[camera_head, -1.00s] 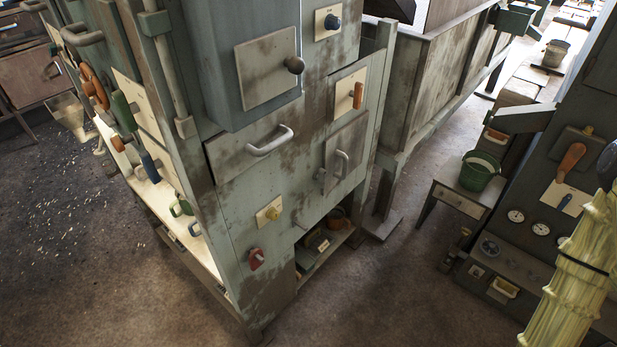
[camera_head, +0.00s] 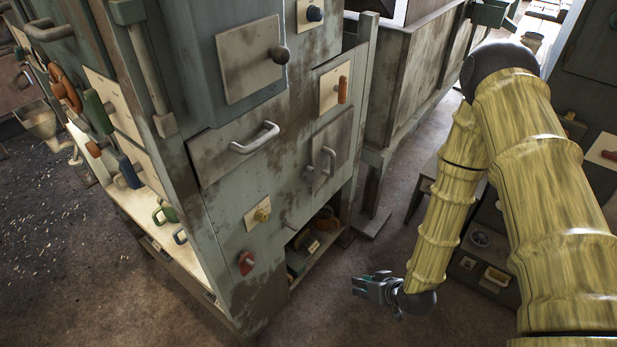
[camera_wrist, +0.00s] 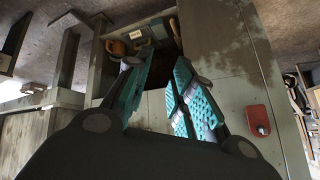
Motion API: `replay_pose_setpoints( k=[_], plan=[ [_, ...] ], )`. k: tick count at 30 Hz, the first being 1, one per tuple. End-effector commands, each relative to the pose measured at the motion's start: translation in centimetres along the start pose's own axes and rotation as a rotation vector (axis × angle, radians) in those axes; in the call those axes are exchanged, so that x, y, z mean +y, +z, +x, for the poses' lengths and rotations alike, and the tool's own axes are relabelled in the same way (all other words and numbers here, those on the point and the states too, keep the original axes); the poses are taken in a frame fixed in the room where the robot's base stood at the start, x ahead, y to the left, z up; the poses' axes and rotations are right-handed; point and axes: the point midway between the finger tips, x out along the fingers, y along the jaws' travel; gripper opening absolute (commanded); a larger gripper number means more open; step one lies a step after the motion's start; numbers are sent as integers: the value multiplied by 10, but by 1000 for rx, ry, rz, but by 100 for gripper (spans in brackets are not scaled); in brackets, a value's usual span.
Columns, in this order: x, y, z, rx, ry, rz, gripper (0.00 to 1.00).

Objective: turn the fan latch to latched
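No label for the fan latch is legible, so I cannot tell for certain which part it is. On the grey-green cabinet front, a small red turn handle (camera_head: 246,262) sits low at the left; a red part also shows at the right in the wrist view (camera_wrist: 258,120). An orange handle (camera_head: 343,90) stands upright on a cream plate higher up. My gripper (camera_head: 357,286) is in front of the cabinet's lower right, apart from these parts. In the wrist view its teal-padded fingers (camera_wrist: 162,68) are spread and empty.
The cabinet has a drawer handle (camera_head: 255,138), a door handle (camera_head: 328,161) and a dark knob (camera_head: 279,55). An open lower shelf (camera_head: 318,250) holds several items. A grey bin (camera_head: 415,85) stands behind. Floor before the cabinet is clear.

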Motion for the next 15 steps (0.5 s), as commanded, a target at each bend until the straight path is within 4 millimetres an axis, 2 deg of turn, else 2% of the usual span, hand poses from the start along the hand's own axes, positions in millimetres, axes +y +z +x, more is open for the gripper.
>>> replay_pose_setpoints(
  k=[1,3,7,9,12,15],
  plan=[
    [0,-40,16,108,-50,-51,24],
    [-4,-94,26,250,-125,-127,24],
    [-16,-182,23,486,-254,-264,24],
    [-22,-218,15,588,-313,-328,24],
    [-29,-256,2,698,-379,-403,24],
    [-34,-278,-8,767,-423,-453,24]
  ],
)
